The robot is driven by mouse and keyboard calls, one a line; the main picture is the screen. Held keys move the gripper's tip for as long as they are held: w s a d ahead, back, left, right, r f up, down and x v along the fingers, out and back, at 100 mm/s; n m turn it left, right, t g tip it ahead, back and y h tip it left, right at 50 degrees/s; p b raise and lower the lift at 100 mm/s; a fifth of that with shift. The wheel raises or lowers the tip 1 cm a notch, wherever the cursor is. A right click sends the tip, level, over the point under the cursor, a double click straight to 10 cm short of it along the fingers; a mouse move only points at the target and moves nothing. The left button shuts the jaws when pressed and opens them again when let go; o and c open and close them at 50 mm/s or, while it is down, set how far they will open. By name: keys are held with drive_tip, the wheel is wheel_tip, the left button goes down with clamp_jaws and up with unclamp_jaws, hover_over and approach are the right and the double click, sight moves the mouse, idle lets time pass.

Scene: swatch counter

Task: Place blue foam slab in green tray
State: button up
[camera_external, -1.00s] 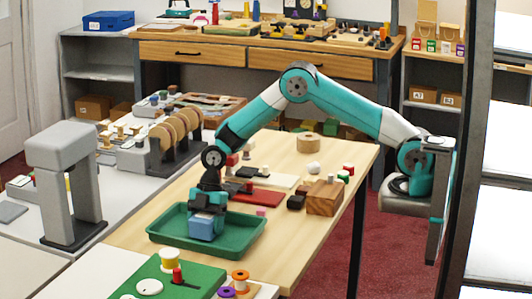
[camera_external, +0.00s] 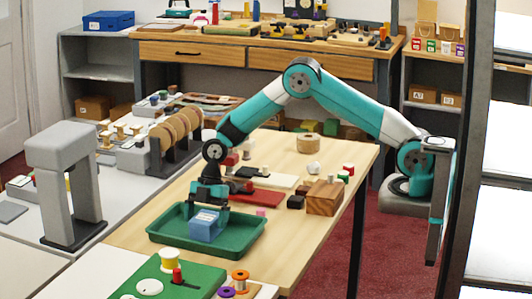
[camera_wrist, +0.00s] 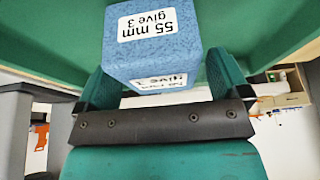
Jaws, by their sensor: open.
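The blue foam slab (camera_external: 203,229) sits inside the green tray (camera_external: 246,244), left of the tray's middle, and seems to rest on its floor. It carries white labels, one reading "55 mm give 3" in the wrist view (camera_wrist: 122,62). My gripper (camera_external: 209,203) is open just above the slab and points down. In the wrist view my gripper's fingers (camera_wrist: 162,72) stand apart on either side of the slab. Whether a finger still touches it is hard to tell.
A red flat piece (camera_external: 262,197) and a wooden block (camera_external: 324,198) lie behind and right of the tray. A grey arch-shaped stand (camera_external: 46,170) is at the left. A green board (camera_external: 178,277) with spools is in front.

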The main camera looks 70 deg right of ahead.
drive_tip(key=v, duration=1)
drive_tip(key=shift+r+b, duration=0.1)
drive_tip(key=shift+b, duration=0.3)
drive_tip(key=s+a+r+m, duration=0.1)
drive_tip(key=s+r+m, duration=0.3)
drive_tip(key=s, duration=0.5)
drive_tip(key=s+a+r+m, duration=0.1)
drive_tip(key=s+r+m, duration=0.1)
drive_tip(key=s+r, duration=0.55)
drive_tip(key=s+d+m, duration=0.1)
drive_tip(key=s+m, duration=0.1)
drive_tip(key=s, duration=0.7)
drive_tip(key=s+d+f+m, duration=0.1)
drive_tip(key=s+m, duration=0.2)
drive_tip(key=s, duration=0.6)
drive_tip(key=shift+d+f, duration=0.15)
drive_tip(key=shift+d, duration=0.15)
